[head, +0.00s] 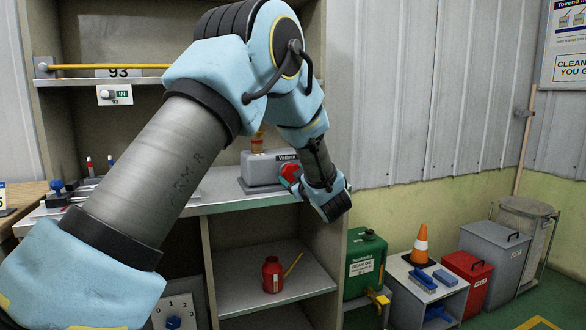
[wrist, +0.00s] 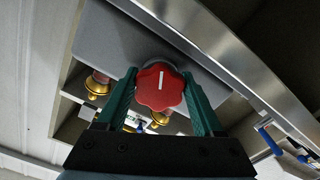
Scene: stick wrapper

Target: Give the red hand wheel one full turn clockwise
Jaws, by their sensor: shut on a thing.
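The red hand wheel (wrist: 160,87) has a scalloped rim and a white line on its face. In the wrist view the line runs nearly straight up from the middle. My gripper (wrist: 164,90) has one green finger on each side of the wheel and is shut on it. In the head view the wheel (head: 290,173) shows in part on the front of a grey box-shaped unit (head: 264,167) on the shelf top.
A red can (head: 272,275) stands on the lower shelf. A green gear-oil container (head: 366,262), an orange cone (head: 420,245) and a red bin (head: 467,277) are at the right. Small tools lie at the left of the bench top. A metal edge (wrist: 215,50) runs close by the wheel.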

